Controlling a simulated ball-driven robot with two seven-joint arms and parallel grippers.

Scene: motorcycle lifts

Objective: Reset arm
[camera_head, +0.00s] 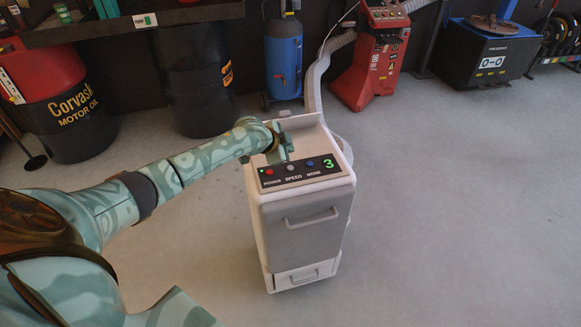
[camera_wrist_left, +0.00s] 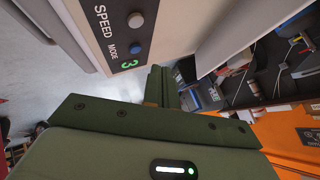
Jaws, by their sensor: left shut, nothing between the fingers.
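My left arm reaches in from the left in the head view, and its gripper (camera_head: 283,145) is over the top of a white wheeled cabinet, close to the panel's upper edge. The gripper is shut and empty. The white cabinet (camera_head: 302,218) has a black panel (camera_head: 300,173) with a red, a grey and a blue button and a green digit 3. In the left wrist view the gripper's fingers (camera_wrist_left: 160,85) show beside the panel (camera_wrist_left: 128,35), with SPEED and MODE lettering readable. I cannot tell whether the fingers touch the cabinet. My right gripper is not in view.
A red machine (camera_head: 374,58) with a grey hose (camera_head: 318,75) stands behind the cabinet. A blue cylinder (camera_head: 284,55), dark drums (camera_head: 195,85) and a Corvas drum (camera_head: 58,105) line the back. A black box (camera_head: 484,55) is at the right. Floor right of the cabinet is clear.

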